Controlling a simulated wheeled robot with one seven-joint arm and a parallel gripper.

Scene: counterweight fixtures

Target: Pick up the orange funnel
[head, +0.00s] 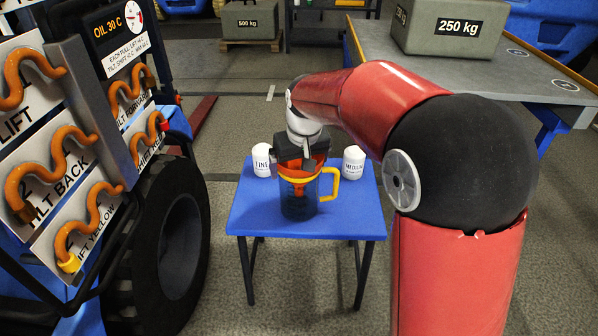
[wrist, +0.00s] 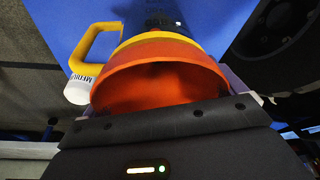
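The orange funnel (head: 298,172) sits in the mouth of a dark see-through jug (head: 298,206) with a yellow rim and handle. Its spout shows inside the jug. In the wrist view the funnel (wrist: 160,82) fills the middle, its wide mouth facing my gripper. My gripper (head: 304,150) is over the jug from above. In the wrist view the fingers of my gripper (wrist: 164,98) are spread wide, one at each side of the funnel's rim. They are very close to it; whether they touch is hard to see.
The jug stands on a small blue table (head: 257,212). A white container marked FINE (head: 262,160) stands left of it and one marked MEDIUM (head: 354,162) right. A machine with orange levers (head: 55,165) and a wheel (head: 172,245) is close on the left.

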